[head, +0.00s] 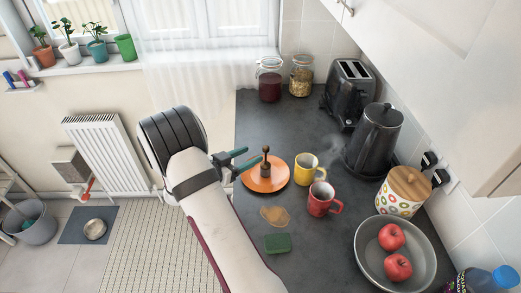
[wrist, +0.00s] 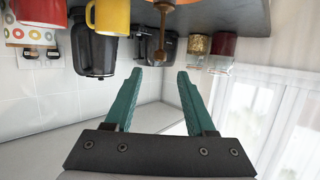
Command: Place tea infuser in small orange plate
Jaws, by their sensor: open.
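The small orange plate (head: 278,180) lies on the dark counter, and its edge shows at the top of the upside-down wrist view (wrist: 185,2). The tea infuser (head: 265,167), brown and thin-handled, stands upright and appears to be on the plate. Its handle hangs down in the inverted wrist view (wrist: 161,38). My gripper (head: 252,156) is open, with its teal fingers at the plate's left side, near the infuser's top. In the wrist view the infuser lines up with the gap between the fingertips (wrist: 160,72). Nothing is held.
A yellow mug (head: 305,170) and a red mug (head: 320,200) stand right of the plate. A brown spill (head: 275,216) and a green sponge (head: 277,243) lie in front. A kettle (head: 375,140), toaster (head: 349,92), jars and apple bowl (head: 365,265) stand around.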

